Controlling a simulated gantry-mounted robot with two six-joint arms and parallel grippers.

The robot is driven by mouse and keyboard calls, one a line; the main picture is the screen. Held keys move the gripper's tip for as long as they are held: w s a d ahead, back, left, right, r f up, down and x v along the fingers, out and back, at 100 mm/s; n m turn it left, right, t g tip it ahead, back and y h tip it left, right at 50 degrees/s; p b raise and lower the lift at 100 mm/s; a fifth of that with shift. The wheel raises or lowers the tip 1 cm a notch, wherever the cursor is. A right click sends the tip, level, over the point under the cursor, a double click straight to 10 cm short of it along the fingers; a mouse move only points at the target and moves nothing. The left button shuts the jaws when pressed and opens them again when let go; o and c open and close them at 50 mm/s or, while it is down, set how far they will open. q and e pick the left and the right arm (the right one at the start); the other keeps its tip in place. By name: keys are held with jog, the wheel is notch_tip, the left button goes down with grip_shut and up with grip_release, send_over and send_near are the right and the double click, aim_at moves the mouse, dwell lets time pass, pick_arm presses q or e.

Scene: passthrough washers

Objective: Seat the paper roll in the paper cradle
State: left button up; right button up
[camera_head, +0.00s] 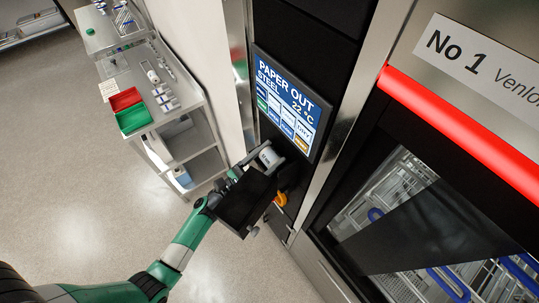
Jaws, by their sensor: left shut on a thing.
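My left arm reaches up from the lower left to the black machine front. My left gripper (258,165) is shut on a small white roll, the paper roll (268,157), just below the screen. A dark box-like part (245,202) covers much of the gripper, so its fingers show poorly. I cannot make out the paper cradle clearly; it may be in the dark area around the roll. I cannot tell whether the roll touches it. My right gripper is not in view.
A screen (289,103) above the roll reads "PAPER OUT". An orange-yellow part (281,199) sits below the roll. A grey trolley (185,125) with a red bin (125,99) and a green bin (133,118) stands at left. A glass washer door (400,215) is at right. The floor at left is clear.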

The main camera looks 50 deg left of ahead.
pick_arm(q)
jog(key=shift+f, duration=0.15)
jog(key=o, duration=1.4)
jog(key=b+v, duration=0.1)
jog(key=v, duration=1)
jog(key=shift+s, duration=0.3)
